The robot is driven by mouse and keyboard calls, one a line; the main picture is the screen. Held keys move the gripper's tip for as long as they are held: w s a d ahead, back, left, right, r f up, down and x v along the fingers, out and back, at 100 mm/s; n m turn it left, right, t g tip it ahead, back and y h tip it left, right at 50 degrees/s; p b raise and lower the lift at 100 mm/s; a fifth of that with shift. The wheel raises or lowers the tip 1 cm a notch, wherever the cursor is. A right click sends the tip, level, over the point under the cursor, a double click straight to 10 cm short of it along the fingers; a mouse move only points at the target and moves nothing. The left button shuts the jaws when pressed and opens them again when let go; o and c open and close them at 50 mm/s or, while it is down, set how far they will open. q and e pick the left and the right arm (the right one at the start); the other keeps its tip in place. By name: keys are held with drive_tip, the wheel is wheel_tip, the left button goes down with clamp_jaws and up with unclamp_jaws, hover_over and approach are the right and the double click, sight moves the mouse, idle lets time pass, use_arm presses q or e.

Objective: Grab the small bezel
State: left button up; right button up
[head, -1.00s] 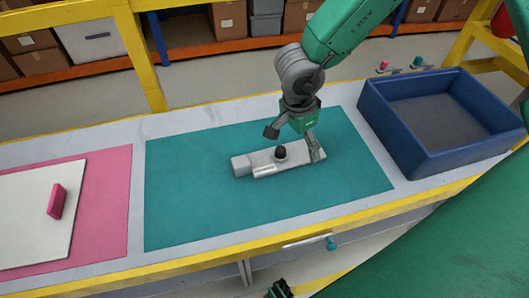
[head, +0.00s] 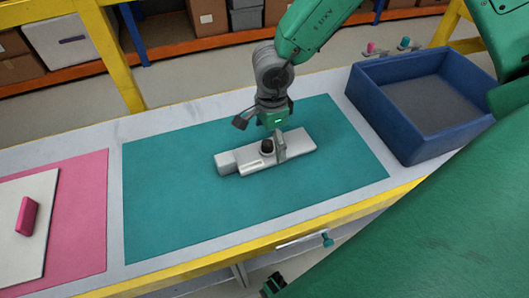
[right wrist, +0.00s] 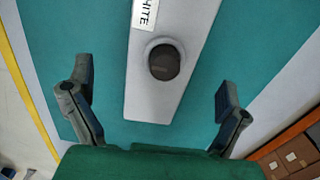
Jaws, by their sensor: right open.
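A long light grey piece (head: 300,143), possibly the small bezel, lies on the teal mat (head: 170,200). It has a dark round knob (head: 267,146) and a white label near its left part. My right gripper (head: 261,135) is open above it, with one finger on the far side and one in front of its near side. In the right wrist view the piece (right wrist: 160,95) runs between the two spread fingers of my gripper (right wrist: 153,88), apart from both. The label there reads "HITE".
A blue bin (head: 400,140) stands right of the mat. At the left, a pink block (head: 27,216) sits on a white board (head: 45,190) over a pink mat (head: 90,210). The mat around the grey piece is clear. The table has a yellow front edge.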

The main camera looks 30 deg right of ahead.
sight(268, 142)
drive_tip(key=f, duration=0.1)
drive_tip(key=f+b, duration=0.1)
drive_tip(key=f, duration=0.2)
drive_tip(key=shift+w+a+f, duration=0.1)
drive_tip(key=shift+w+a, duration=0.1)
drive_tip(key=shift+w, duration=0.15)
drive_tip(key=shift+a+f, duration=0.1)
drive_tip(key=shift+a, duration=0.45)
drive_tip(key=c, duration=0.6)
drive_tip(key=shift+d, duration=0.15)
drive_tip(key=c, duration=0.6)
drive_tip(key=shift+d, duration=0.2)
drive_tip(key=shift+c, duration=1.4)
use_arm(q)
drive_tip(key=shift+f, duration=0.7)
use_arm(e)
drive_tip(key=shift+s+d, duration=0.1)
drive_tip(key=shift+d, duration=0.1)
